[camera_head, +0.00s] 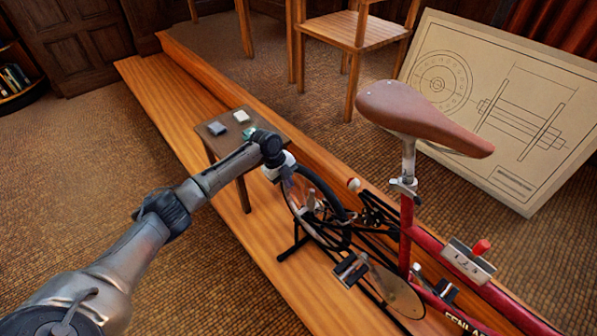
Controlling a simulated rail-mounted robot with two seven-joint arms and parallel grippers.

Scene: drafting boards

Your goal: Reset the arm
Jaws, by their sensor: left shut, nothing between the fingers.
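My left arm reaches in from the lower left. My left gripper (285,177) is at its far end, just in front of the small dark table and at the upper edge of a black-rimmed wheel (337,205). The gripper is shut with nothing seen held in it; its fingertips are small and partly lost against the wheel, so I cannot tell whether they touch it. My right gripper is not in view.
A red bicycle frame (406,235) with a brown saddle (425,118) stands at right on a long wooden platform (240,235). A small table (218,145) holds small blocks. A drawing board (520,175) and wooden chair (352,30) stand behind. Carpet at left is open.

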